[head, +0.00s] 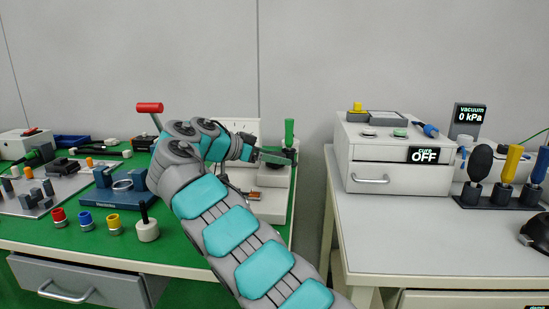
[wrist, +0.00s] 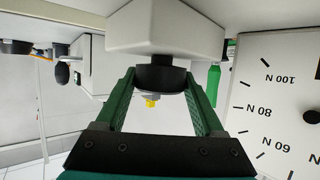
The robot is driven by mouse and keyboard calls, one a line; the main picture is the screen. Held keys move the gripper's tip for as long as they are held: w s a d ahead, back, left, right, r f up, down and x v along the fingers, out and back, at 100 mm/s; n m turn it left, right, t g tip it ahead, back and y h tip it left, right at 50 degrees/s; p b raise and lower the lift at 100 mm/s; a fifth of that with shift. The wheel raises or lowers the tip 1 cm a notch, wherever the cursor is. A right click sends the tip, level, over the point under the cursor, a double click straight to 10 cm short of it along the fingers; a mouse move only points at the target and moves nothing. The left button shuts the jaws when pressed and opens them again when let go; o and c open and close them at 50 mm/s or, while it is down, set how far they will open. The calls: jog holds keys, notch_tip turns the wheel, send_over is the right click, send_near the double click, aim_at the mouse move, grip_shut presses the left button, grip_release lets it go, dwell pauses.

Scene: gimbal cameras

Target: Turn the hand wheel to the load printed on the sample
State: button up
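My gripper (head: 272,156) is at the pale test stand (head: 272,205) on the green bench. In the wrist view, my gripper (wrist: 161,74) has its two green fingers spread, one on each side of a dark round part (wrist: 160,78) on a grey block; contact is not clear. An upright green handle (head: 289,132) stands by the gripper; it also shows outside the right finger (wrist: 213,85). I cannot tell which part is the hand wheel. A white dial (wrist: 280,95) marked in N is cut by the frame edge, upside down; its reading is hidden. No printed load is legible.
A red-handled lever (head: 150,108) rises left of my arm. Coloured cups and a pale knobbed weight (head: 147,230) stand on the green bench. A gap separates it from the right table (head: 420,240), which holds a drawer box (head: 385,178) and several upright tools.

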jog(key=o, duration=0.4)
jog(key=shift+v, duration=3.85)
